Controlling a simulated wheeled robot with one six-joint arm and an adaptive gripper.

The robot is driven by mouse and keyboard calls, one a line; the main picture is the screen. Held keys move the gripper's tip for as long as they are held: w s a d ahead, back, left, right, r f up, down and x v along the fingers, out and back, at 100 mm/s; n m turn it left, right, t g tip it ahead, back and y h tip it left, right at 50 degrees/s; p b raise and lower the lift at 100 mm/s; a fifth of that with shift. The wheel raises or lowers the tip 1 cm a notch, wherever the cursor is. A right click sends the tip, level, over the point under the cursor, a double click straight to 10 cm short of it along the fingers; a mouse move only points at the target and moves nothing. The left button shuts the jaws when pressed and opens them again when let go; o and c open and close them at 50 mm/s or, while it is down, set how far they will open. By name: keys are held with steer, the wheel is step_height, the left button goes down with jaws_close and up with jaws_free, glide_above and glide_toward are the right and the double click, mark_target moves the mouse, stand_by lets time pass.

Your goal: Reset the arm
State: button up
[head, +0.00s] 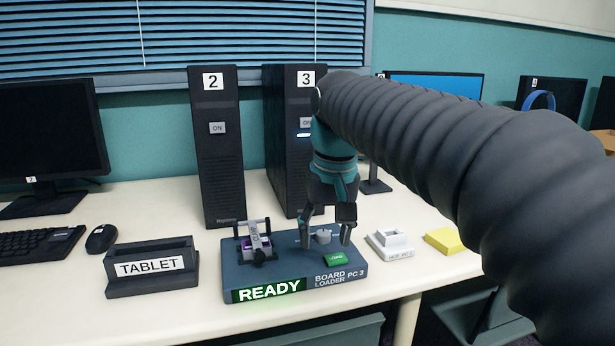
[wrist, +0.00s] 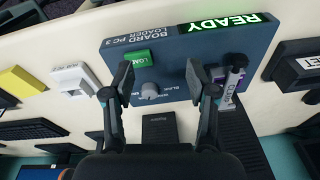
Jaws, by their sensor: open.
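My gripper (head: 326,238) is open and empty, pointing down over the right half of the board loader (head: 230,272). My black ribbed arm reaches in from the right. In the wrist view the fingertips (wrist: 160,82) stand apart on either side of a grey knob (wrist: 149,91) and near the green LOAD button (wrist: 138,57). I cannot tell whether a finger touches the knob. The loader's front shows a lit green READY sign (head: 268,290). A small clamp with a lever (head: 256,240) holds a purple piece on the loader's left half.
Black PC towers 2 (head: 218,160) and 3 (head: 284,130) stand close behind the loader. A TABLET holder (head: 150,285) is to the left. A white block (head: 390,245) and a yellow block (head: 444,241) lie to the right. Bare table shows in front of the keyboard (head: 40,245).

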steer(key=s+d+f+m+t, duration=0.1)
steer(key=s+d+f+t, duration=0.1)
steer(key=s+d+f, duration=0.4)
steer(key=s+d+f+t, duration=0.2)
steer(key=s+d+f, duration=0.4)
steer(key=s+f, duration=0.3)
steer(key=shift+s+d+f+m+h, duration=0.25)
steer(key=shift+s+d+m+h, duration=0.15)
steer(key=shift+s, duration=0.85)
